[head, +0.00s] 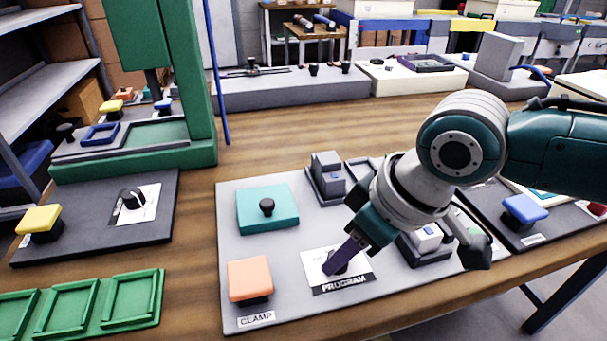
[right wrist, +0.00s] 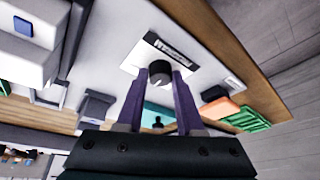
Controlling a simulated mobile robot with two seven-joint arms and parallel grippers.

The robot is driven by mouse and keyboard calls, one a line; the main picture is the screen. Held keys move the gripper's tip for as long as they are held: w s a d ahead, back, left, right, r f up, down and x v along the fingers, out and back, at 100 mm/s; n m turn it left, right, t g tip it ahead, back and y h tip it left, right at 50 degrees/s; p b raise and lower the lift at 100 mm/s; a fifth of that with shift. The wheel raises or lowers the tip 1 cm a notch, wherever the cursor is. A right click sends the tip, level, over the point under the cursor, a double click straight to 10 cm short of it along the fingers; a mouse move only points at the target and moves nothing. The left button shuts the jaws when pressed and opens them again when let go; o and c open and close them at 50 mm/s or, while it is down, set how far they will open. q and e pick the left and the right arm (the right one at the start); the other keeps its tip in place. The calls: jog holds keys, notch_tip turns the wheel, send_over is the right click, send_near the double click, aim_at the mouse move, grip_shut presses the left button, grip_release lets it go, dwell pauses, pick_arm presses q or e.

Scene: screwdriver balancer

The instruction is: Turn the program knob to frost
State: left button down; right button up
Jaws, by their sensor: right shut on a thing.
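The program knob (right wrist: 160,70) is a dark round knob on a white plate labelled PROGRAM (head: 345,283). In the right wrist view it sits between the tips of my right gripper's two purple fingers (right wrist: 158,82). In the head view my right gripper (head: 340,262) reaches down onto the knob, hiding most of it. The gripper is shut on the knob. The knob's marks are too small or hidden to read, so its setting cannot be told. My left gripper is not in view.
The grey panel (head: 290,312) also holds an orange CLAMP button (head: 250,279) and a teal block with a black knob (head: 267,208). To the left are a dark panel with a yellow button (head: 39,219) and green trays (head: 98,305). A blue button (head: 525,209) is at right.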

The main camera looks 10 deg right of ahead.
grip_shut()
jog(key=shift+r+p, duration=0.15)
jog(key=shift+p, duration=0.4)
jog(key=m+p, duration=0.2)
jog(key=p, duration=0.1)
jog(key=m+h+p, duration=0.1)
jog(key=m, duration=0.1)
jog(key=shift+s+a+r+t, duration=0.15)
jog(key=shift+s+a+t, duration=0.1)
jog(key=shift+t, duration=0.15)
jog(key=shift+m+h+p, duration=0.5)
jog(key=shift+m+p, duration=0.5)
jog(key=shift+m, duration=0.1)
jog(key=shift+w+a+f+m+h+p, duration=0.15)
jog(key=shift+m+h+p, duration=0.1)
jog(key=shift+m, duration=0.4)
jog(key=shift+s+d+f+m+h+p, duration=0.1)
jog(key=shift+m+h, duration=0.15)
jog(key=shift+m, duration=0.4)
